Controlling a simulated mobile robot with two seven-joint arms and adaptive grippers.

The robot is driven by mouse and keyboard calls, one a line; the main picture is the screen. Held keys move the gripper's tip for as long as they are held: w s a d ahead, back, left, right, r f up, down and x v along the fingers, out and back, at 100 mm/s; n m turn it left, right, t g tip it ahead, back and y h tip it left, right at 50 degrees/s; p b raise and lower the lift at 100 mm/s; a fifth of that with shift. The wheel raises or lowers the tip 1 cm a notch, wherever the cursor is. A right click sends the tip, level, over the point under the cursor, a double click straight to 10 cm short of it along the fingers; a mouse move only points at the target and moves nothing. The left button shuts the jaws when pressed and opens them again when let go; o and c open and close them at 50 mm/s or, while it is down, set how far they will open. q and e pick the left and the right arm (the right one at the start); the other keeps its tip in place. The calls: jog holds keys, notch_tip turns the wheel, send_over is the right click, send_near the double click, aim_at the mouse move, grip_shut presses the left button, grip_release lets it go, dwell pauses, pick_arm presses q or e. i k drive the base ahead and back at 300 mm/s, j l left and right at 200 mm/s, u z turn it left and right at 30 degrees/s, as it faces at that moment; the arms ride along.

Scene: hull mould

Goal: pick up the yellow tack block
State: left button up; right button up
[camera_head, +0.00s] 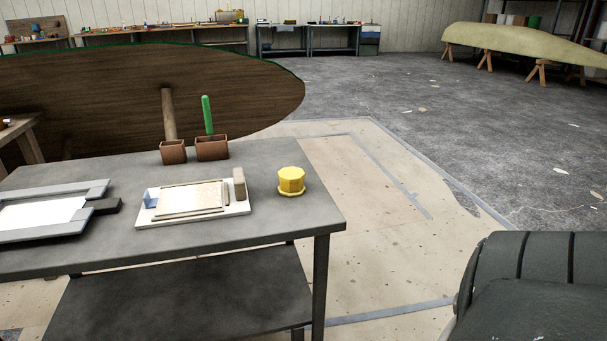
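The yellow tack block (291,180) stands upright on the right part of the grey metal table (120,256). It is a faceted yellow piece with a wider rim at its foot. Nothing touches it; free table top lies around it. Neither of my grippers shows in the head view. A dark rounded, ribbed shape at the lower right edge may be part of my own body; I cannot tell for sure.
Left of the block lies a white tray (236,211) with slats and small blocks. Behind stand two brown boxes (173,153), one holding a green-handled tool (207,115). A grey frame (38,231) lies at left. A dark wooden hull shape (90,100) rises behind the table.

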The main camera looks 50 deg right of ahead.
aim_at(291, 178)
jog(key=l, duration=1.7)
